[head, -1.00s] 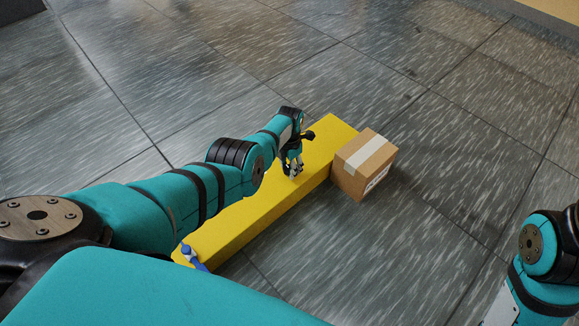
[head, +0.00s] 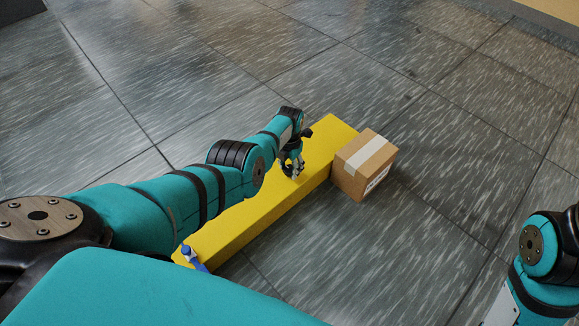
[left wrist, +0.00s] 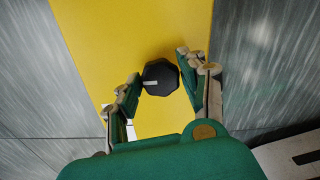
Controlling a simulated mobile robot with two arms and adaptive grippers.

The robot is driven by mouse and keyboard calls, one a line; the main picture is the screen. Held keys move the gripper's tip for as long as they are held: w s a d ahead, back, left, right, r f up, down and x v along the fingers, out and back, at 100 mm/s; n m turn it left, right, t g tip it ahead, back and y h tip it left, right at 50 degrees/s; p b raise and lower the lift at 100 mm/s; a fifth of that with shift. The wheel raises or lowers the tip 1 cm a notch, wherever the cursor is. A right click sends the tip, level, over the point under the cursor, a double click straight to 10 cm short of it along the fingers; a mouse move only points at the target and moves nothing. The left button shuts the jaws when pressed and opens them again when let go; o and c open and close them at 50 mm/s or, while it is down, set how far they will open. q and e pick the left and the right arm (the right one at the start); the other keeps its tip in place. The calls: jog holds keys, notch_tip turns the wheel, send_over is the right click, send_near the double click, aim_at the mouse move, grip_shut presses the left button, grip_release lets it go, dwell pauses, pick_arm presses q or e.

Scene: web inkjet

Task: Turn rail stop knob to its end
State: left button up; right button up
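The knob (left wrist: 160,77) is black, many-sided, with a pale mark at its left side in the left wrist view. It sits on the flat face of the long yellow beam (head: 228,222). My left gripper (head: 294,170) hides the knob in the head view. In the left wrist view the fingers of my left gripper (left wrist: 162,70) are closed in around the knob, one at each side, the right fingertip reaching farther up than the left. Contact looks very close on both sides. My right arm shows at the right edge of the head view; its gripper is out of view.
A taped cardboard box (head: 366,165) stands against the right side of the beam, near its far end. A blue part (head: 192,256) is at the beam's near end. The grey tiled floor (head: 440,215) around is clear.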

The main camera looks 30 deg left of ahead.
aim_at(290, 169)
pick_arm(q)
jog(key=o, duration=0.3)
jog(key=shift+o, duration=0.2)
jog(key=shift+w+r, duration=0.1)
jog(key=shift+r, duration=0.6)
notch_tip(290, 169, up, 11)
jog(key=shift+f, duration=0.2)
